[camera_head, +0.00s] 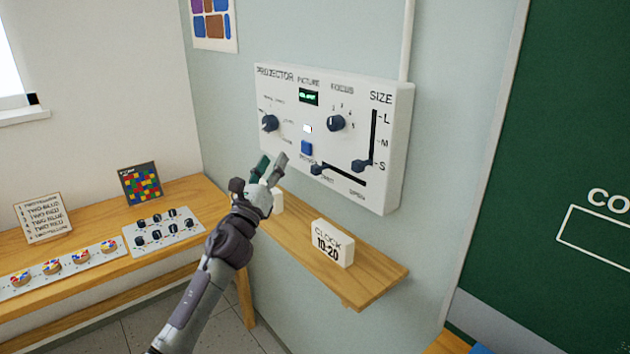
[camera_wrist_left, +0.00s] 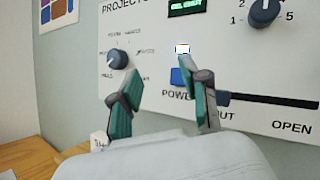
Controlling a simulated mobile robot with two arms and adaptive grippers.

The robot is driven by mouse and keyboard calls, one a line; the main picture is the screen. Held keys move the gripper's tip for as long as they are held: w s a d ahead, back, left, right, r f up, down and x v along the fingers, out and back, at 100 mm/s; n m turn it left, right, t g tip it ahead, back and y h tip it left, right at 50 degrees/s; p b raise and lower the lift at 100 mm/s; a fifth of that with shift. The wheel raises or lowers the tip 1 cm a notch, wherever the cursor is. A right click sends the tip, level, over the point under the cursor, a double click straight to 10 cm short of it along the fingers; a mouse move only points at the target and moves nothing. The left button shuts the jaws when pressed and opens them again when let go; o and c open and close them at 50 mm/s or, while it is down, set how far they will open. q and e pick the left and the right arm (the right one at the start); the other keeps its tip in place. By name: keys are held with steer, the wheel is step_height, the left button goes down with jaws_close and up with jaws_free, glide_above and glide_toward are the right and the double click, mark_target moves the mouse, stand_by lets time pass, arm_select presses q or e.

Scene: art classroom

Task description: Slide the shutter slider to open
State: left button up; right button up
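The white projector panel (camera_head: 390,135) is fixed to the wall. The shutter slider's dark knob (camera_head: 317,169) sits at the left, SHUT end of a horizontal black slot low on the panel; OPEN is lettered at the right end. In the left wrist view the knob (camera_wrist_left: 223,99) is partly hidden behind my right-hand finger. My left gripper (camera_head: 272,162) is open and empty, fingers apart, pointing at the panel to the left of the slider knob. The gripper appears apart from the knob. My right gripper is not in view.
The blue power button (camera_head: 307,148) is just above the slider. The size slider (camera_head: 362,165) is to its right, at S. Round dials (camera_head: 336,123) are above. A wooden shelf (camera_head: 375,279) with a clock block (camera_head: 333,243) is below. A wooden bench (camera_head: 95,222) is at left.

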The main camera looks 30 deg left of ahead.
mark_target(313, 172)
arm_select(q)
steer(key=s+d+f+m+g+h+b, duration=0.2)
steer(key=s+d+f+m+h+b, duration=0.15)
steer(key=s+f+m+h, duration=0.5)
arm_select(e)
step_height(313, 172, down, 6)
arm_select(q)
steer(key=w+d+r+h+p, duration=0.1)
steer(key=w+r, duration=0.1)
steer(key=w, duration=0.2)
steer(key=w+d+r+m+h+p, duration=0.1)
steer(key=w+r+p, duration=0.1)
steer(key=w, duration=0.3)
steer(key=w+d+r+h+p, duration=0.1)
steer(key=w+d+r, duration=0.1)
steer(key=w, duration=0.2)
steer(key=shift+w+d+r+m, duration=0.1)
steer(key=shift+w+r+m, duration=0.15)
steer(key=shift+w, duration=0.05)
steer(key=shift+w+d+r+p, duration=0.1)
steer(key=shift+w+d+p, duration=0.1)
steer(key=shift+w+p, duration=0.2)
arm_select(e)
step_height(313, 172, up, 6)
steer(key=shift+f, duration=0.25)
arm_select(q)
jaws_close()
